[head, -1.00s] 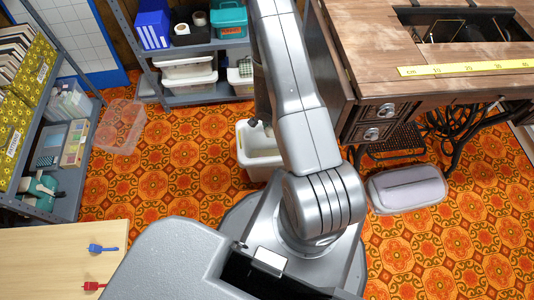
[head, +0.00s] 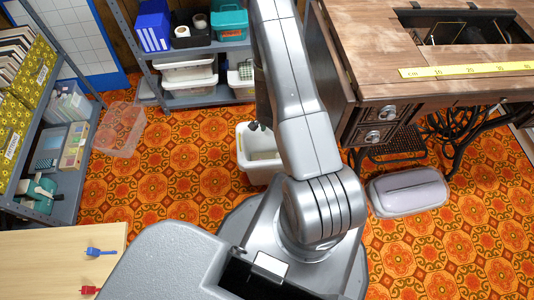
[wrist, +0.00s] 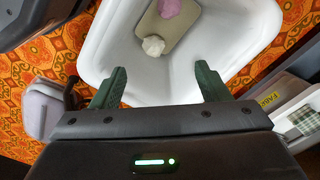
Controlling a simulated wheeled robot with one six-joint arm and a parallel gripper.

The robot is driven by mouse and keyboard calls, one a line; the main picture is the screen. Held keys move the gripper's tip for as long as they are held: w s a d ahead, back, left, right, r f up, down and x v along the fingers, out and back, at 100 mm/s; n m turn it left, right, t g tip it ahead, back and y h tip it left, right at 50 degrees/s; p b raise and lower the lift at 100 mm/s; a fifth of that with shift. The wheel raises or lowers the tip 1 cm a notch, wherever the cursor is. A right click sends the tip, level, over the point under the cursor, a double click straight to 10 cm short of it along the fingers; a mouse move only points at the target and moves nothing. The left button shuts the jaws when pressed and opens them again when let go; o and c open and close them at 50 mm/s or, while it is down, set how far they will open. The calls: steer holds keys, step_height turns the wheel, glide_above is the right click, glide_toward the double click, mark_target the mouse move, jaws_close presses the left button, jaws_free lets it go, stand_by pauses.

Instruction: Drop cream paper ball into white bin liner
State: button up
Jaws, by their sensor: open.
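The white bin liner (head: 243,150) stands on the patterned floor behind my arm in the head view, partly hidden by it. In the wrist view the white bin liner (wrist: 120,55) fills the upper middle, seen from above. The cream paper ball (wrist: 153,46) lies inside it, near a pink crumpled piece (wrist: 175,8) on a tan patch at the bottom. My gripper (wrist: 160,84) is open and empty, its two green fingers spread over the bin's near side and apart from the ball. In the head view my arm hides most of the gripper.
A wooden treadle table (head: 400,70) with a yellow ruler stands to the right. The floor between is open.

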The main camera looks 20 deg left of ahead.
step_height(320, 180, up, 14)
steer(key=p, duration=1.3)
steer(key=shift+p, duration=0.35)
steer(key=shift+f, duration=0.25)
step_height(320, 180, down, 13)
steer(key=b, duration=1.3)
steer(key=shift+f+b, duration=0.15)
steer(key=shift+b, duration=0.15)
